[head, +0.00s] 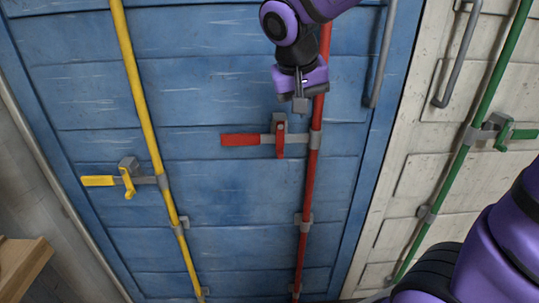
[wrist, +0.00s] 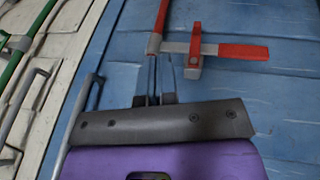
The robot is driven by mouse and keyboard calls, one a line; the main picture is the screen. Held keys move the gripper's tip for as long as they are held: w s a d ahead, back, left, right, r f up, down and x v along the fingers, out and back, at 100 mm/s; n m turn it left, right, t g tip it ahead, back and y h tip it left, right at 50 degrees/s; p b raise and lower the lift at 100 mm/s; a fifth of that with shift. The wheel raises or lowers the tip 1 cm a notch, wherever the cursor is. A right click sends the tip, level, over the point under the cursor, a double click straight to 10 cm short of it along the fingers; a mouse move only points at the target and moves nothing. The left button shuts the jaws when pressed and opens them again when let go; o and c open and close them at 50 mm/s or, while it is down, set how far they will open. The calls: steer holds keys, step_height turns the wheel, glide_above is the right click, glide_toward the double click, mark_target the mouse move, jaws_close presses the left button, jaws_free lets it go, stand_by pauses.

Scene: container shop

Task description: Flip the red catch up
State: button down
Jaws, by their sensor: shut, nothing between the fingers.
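The red catch (head: 281,147) hangs down from a grey bracket on the blue door, across the grey inner part of the red handle (head: 240,140). The handle lies level, pointing left from the red rod (head: 309,190). In the wrist view the scene is turned over: the catch (wrist: 196,42) is ahead and to the right of the fingers, and the handle (wrist: 243,52) points right. My gripper (head: 300,106) is shut and empty, just above and to the right of the catch's bracket. Its fingers (wrist: 160,68) look apart from the catch.
A yellow rod (head: 144,90) with a yellow handle (head: 97,181) and catch stands to the left. A grey door bar (head: 382,55) is to the right of my gripper. A white door (head: 410,150) carries a green rod (head: 463,155). A wooden piece (head: 22,265) is at lower left.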

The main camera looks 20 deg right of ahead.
mark_target(281, 141)
steer(key=w+a+f+m+h, duration=0.1)
steer(key=w+a+f+h, duration=0.2)
steer(key=w+a+f, duration=0.8)
steer(key=shift+w+a+m+h, duration=0.3)
steer(key=shift+w+a+m, duration=0.1)
steer(key=shift+w, duration=0.3)
steer(key=d+f, duration=0.8)
steer(key=d, duration=0.1)
steer(key=shift+w+d, duration=0.3)
steer(key=shift+w, duration=0.15)
steer(key=shift+d+f, duration=0.1)
